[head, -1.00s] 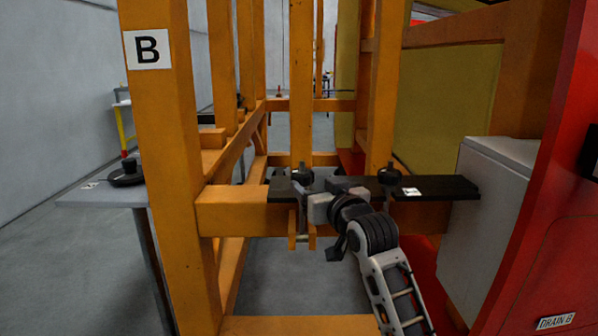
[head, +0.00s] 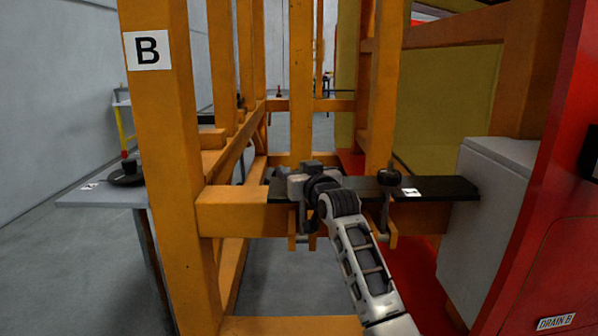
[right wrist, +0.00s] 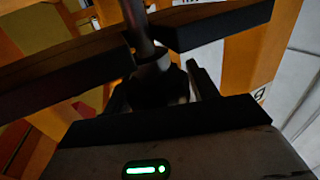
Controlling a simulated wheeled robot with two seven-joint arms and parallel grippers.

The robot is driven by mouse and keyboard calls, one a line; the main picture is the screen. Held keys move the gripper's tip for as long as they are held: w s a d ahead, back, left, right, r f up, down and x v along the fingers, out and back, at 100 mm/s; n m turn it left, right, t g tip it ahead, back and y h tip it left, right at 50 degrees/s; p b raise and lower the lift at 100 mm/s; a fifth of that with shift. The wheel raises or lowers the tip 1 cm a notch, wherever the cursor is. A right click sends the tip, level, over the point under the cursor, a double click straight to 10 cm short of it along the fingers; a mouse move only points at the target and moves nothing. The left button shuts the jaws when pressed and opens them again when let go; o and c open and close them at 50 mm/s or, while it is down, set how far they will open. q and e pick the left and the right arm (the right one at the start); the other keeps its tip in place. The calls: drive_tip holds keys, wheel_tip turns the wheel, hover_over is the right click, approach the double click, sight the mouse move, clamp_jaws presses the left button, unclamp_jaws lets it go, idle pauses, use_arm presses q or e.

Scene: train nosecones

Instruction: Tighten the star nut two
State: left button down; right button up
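A black star nut (head: 389,177) stands on a threaded bolt at the right part of a black bar (head: 445,187) in the head view. My right gripper (head: 303,180) is at the left part of the bar, where the other star nut stood; the gripper now covers most of that nut. In the right wrist view a dark knob (right wrist: 158,88) on a rod sits between the two fingers of my right gripper (right wrist: 160,84). The fingers are apart around it, but shadow hides whether they touch it. My left gripper is not in view.
Orange frame posts (head: 160,190) and beams surround the bar. A grey box (head: 485,205) and a red panel (head: 560,240) close off the right. A grey side table (head: 105,197) with a black round part (head: 126,174) stands at the left.

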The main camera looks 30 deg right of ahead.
drive_tip(key=c, duration=0.6)
drive_tip(key=shift+r+m+h+p, duration=0.2)
drive_tip(key=shift+m+h+p, duration=0.2)
drive_tip(key=shift+h+p, duration=0.15)
drive_tip(key=shift+m+h+p, duration=0.3)
drive_tip(key=shift+h+p, duration=0.1)
drive_tip(key=shift+h, duration=0.15)
drive_tip(key=shift+d+f+m+g+h, duration=0.1)
drive_tip(key=shift+d+m+g+h, duration=0.05)
drive_tip(key=shift+m+g+h, duration=0.65)
drive_tip(key=shift+s+d+f+m+h+b, duration=0.15)
drive_tip(key=shift+m+h+b, duration=0.35)
drive_tip(key=shift+h+b, duration=0.35)
drive_tip(key=shift+g+h, duration=0.35)
drive_tip(key=shift+g, duration=0.05)
drive_tip(key=shift+d+m+b, duration=0.1)
drive_tip(key=shift+m+b, duration=0.25)
drive_tip(key=shift+m, duration=0.05)
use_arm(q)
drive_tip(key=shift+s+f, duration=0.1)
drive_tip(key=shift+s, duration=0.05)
use_arm(e)
drive_tip(key=o, duration=1)
